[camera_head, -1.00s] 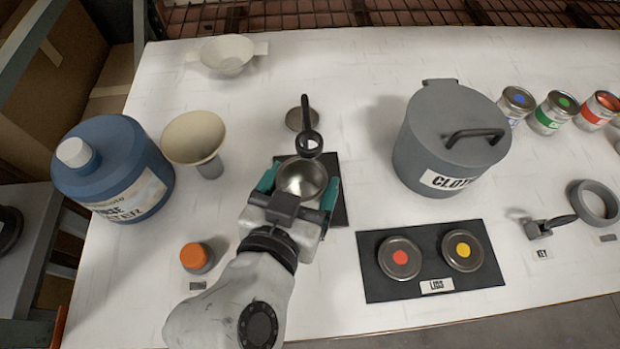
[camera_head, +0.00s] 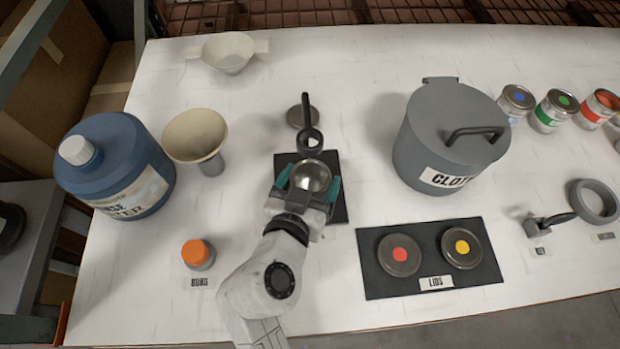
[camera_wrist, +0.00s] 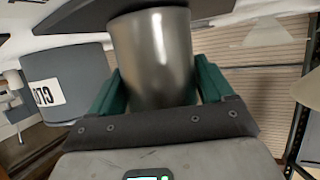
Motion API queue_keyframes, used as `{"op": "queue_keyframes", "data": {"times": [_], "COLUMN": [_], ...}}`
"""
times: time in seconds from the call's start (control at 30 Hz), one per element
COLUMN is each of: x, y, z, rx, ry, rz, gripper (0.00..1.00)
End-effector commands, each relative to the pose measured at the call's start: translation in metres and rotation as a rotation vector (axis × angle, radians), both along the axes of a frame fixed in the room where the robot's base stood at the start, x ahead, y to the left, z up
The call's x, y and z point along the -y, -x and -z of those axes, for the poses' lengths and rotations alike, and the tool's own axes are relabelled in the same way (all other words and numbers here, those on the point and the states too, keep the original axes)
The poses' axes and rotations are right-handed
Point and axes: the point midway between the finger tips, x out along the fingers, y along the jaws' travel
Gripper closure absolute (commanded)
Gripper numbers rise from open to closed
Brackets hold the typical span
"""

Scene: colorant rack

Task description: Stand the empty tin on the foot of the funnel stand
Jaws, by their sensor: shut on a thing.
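The empty tin (camera_head: 311,177) is a shiny bare-metal cylinder, upright with its open mouth up. My gripper (camera_head: 308,184) is shut on it, with a green finger on either side. In the wrist view the tin (camera_wrist: 153,60) stands between the fingers of my gripper (camera_wrist: 158,88). The funnel stand has a dark ring (camera_head: 304,141) on an arm, behind and above the tin. Its dark square foot (camera_head: 339,207) lies under the tin. In the wrist view the foot (camera_wrist: 225,8) meets the tin's lower end; I cannot tell whether they touch.
A cream funnel (camera_head: 196,133) and a blue bottle (camera_head: 115,170) stand left. An orange-capped bung (camera_head: 196,253) is at front left. A grey cloth bin (camera_head: 445,145) stands right, behind a dark lid mat (camera_head: 375,288). Several colour tins line the far right.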

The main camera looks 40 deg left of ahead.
Motion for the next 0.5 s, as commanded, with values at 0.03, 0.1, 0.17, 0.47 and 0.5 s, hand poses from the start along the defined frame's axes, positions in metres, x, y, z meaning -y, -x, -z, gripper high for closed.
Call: {"op": "queue_keyframes", "data": {"times": [0.03, 0.1, 0.17, 0.47, 0.5], "x": [0.0000, 0.0000, 0.0000, 0.0000, 0.0000], "y": [0.0000, 0.0000, 0.0000, 0.0001, 0.0001], "z": [0.0002, 0.0027, 0.0043, 0.0023, 0.0022], "rx": [0.000, 0.000, 0.000, 0.000, 0.000], "ry": [0.000, 0.000, 0.000, 0.000, 0.000], "rz": [0.000, 0.000, 0.000, 0.000, 0.000], "gripper": [0.53, 0.53, 0.53, 0.00, 0.00]}}
